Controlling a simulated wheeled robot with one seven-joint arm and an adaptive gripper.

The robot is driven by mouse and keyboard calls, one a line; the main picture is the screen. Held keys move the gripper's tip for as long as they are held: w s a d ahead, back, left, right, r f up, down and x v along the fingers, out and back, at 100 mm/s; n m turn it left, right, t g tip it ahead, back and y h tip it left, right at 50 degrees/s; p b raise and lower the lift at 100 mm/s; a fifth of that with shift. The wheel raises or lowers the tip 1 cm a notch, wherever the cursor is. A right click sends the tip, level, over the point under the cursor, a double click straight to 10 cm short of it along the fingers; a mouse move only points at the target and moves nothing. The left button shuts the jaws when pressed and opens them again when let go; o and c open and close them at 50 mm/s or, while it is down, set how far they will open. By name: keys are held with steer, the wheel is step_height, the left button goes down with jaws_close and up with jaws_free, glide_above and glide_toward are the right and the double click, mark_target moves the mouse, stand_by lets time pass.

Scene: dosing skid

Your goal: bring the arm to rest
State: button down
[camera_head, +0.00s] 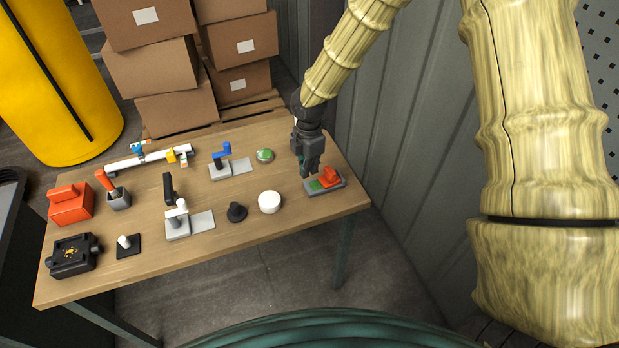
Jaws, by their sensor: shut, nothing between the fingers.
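My arm comes down from the top right, and my gripper (310,172) points downward over the right end of the wooden table (265,238). Its fingers are shut with nothing between them. The fingertips are close above or beside a grey plate (338,187) that carries a red rocker-like part (329,175) and a green patch. I cannot tell whether the fingertips touch it.
On the table are a white pipe with coloured valves (148,157), a blue-handled valve (221,160), a white knob (269,202), a black knob (237,212), a red box (71,204) and a black case (72,256). Cardboard boxes (160,70) stand behind; a grey wall (400,130) is right.

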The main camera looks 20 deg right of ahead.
steer(key=s+a+f+m, duration=0.1)
steer(key=s, duration=0.1)
steer(key=s+a+f+m+y, duration=0.1)
steer(key=s+f, duration=0.1)
steer(key=s, duration=0.1)
steer(key=s+a+f+m, duration=0.1)
steer(key=s+f, duration=0.1)
steer(key=shift+s+a+f+m+g+b, duration=0.1)
steer(key=shift+s+m+g+b, duration=0.2)
steer(key=shift+g+b, duration=0.1)
steer(key=s+a+f+m+y, duration=0.2)
steer(key=s+f+m, duration=0.4)
steer(key=s+f, duration=0.35)
steer(key=s+d+f+m+h, duration=0.1)
steer(key=s+d+f+m, duration=0.1)
steer(key=s, duration=0.4)
steer(key=s+d+f+m+h+b, duration=0.1)
steer(key=s+d+f+m, duration=0.1)
steer(key=s+f+m, duration=0.2)
steer(key=s+d+f+m+h+b, duration=0.1)
steer(key=s+m, duration=0.4)
steer(key=s, duration=0.5)
steer(key=shift+d+f+t, duration=0.4)
steer(key=shift+d+f, duration=0.25)
steer(key=shift+f, duration=0.5)
